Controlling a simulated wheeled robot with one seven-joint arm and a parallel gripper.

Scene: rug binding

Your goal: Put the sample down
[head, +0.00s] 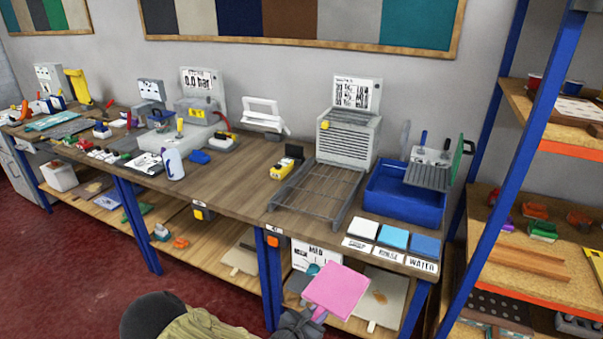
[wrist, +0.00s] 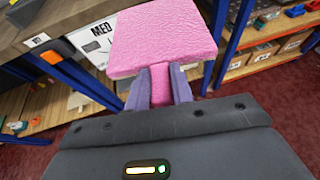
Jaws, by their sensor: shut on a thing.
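The sample is a pink, textured square (head: 336,290) with a narrow pink tab at its base. In the wrist view the pink sample (wrist: 162,38) fills the top middle, and its tab sits between the two purple-grey fingers. My gripper (wrist: 161,85) is shut on that tab. In the head view my gripper (head: 308,318) is at the bottom, in front of the workbench (head: 225,188), with the sample held up in the air below the bench-top edge. The sample hides part of the bench's lower shelf.
White, light-blue and blue squares (head: 394,237) lie by labels at the bench's front right. Behind them are a blue tray (head: 405,205) and a wire rack (head: 315,193). Bare bench top lies left of the rack. A blue-post shelf (head: 520,170) stands at right.

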